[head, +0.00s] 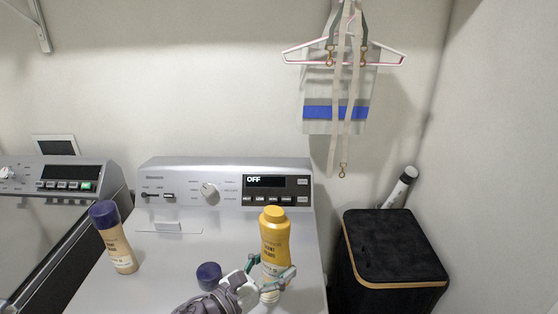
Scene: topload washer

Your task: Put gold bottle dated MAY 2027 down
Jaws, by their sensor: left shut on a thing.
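A gold bottle (275,243) with a yellow cap stands upright over the right part of the washer's top (170,270). My left gripper (272,282) is shut on its lower part. The gripper hides some of the bottle's base, so I cannot tell whether it touches the washer top. The date on its label is too small to read. My right gripper is not in view.
A beige bottle with a dark blue cap (116,240) stands at the left of the washer top. Another dark blue cap (209,275) shows just left of my gripper. The control panel (225,187) rises behind. A black hamper (390,250) stands to the right.

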